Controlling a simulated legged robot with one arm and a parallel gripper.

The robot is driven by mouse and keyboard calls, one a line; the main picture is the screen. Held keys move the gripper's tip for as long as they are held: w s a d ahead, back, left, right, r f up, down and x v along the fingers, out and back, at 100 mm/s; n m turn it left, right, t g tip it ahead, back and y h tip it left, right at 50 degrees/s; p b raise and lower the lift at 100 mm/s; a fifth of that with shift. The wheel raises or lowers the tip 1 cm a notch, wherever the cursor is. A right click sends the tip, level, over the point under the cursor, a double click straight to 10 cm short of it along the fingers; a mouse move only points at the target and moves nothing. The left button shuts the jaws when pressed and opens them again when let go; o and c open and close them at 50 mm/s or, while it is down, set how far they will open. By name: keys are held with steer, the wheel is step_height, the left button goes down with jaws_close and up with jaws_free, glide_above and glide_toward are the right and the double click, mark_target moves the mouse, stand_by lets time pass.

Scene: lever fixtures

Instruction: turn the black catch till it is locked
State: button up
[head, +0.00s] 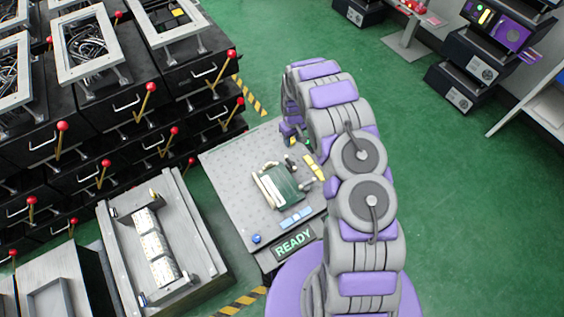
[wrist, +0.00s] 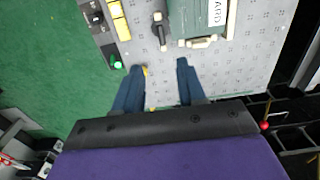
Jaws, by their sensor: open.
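The black catch (wrist: 159,32) shows in the wrist view as a small dark lever with a pale tip, standing on the grey perforated plate (wrist: 240,70). It lies left of a dark green box (wrist: 190,22) with a white label. My gripper (wrist: 161,68) is open and empty, its two dark blue fingers pointing toward the catch with a gap between them. The catch sits beyond the fingertips, apart from them in the picture.
Yellow blocks (wrist: 120,22) and a green button (wrist: 115,62) lie left of the catch. A READY sign (head: 294,242) is on the plate's front edge. Black cabinets (head: 110,110) with red-knobbed levers stand left, and a grey tray fixture (head: 160,245) nearby. Green floor is open at right.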

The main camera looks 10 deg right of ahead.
mark_target(291, 163)
step_height(291, 163, down, 18)
steer(key=b, duration=0.4)
steer(key=shift+d, duration=0.1)
steer(key=shift+c, duration=0.2)
jaws_close()
